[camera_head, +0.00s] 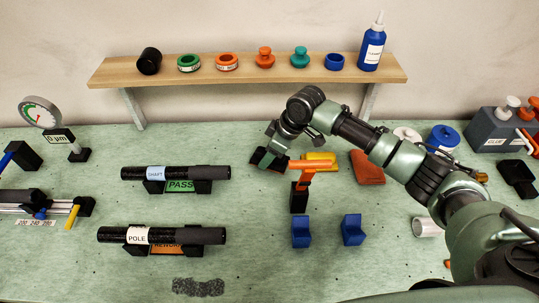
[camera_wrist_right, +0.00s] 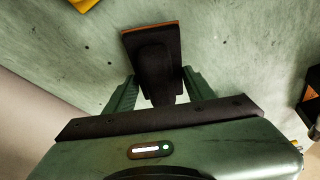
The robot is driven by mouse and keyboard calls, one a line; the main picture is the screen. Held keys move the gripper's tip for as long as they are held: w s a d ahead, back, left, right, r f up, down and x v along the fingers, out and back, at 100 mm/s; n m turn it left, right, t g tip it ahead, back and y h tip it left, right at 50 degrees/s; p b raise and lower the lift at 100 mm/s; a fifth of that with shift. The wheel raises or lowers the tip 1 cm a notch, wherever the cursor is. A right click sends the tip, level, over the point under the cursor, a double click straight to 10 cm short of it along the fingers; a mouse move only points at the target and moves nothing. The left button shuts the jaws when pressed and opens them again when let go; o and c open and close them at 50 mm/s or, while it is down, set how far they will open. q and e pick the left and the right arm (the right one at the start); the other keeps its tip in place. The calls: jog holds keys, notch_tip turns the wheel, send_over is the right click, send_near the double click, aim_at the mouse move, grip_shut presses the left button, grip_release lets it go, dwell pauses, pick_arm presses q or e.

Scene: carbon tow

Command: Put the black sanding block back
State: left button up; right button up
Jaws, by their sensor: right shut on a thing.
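The black sanding block (camera_wrist_right: 153,50), with a thin orange edge along its far side, is between the two fingers of my right gripper (camera_wrist_right: 158,88) in the right wrist view. The right gripper is shut on it. In the head view the right gripper (camera_head: 276,150) is over the bench near its back, and the dark block (camera_head: 263,158) shows just below it, partly covered by the fingers. I cannot tell whether the block touches the bench. My left gripper is not in view.
An orange-topped stand (camera_head: 313,165) is close right of the gripper, with a yellow piece (camera_head: 320,157) and a brown pad (camera_head: 367,168) beyond. The PASS holder (camera_head: 180,187) with a black tube is to the left. A wooden shelf (camera_head: 190,78) is behind. Two blue blocks (camera_head: 301,232) are in front.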

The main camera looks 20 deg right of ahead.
jog(key=shift+f, duration=0.7)
jog(key=shift+f, duration=0.15)
jog(key=o, duration=1.6)
jog(key=b+v, duration=0.1)
jog(key=v, duration=1.1)
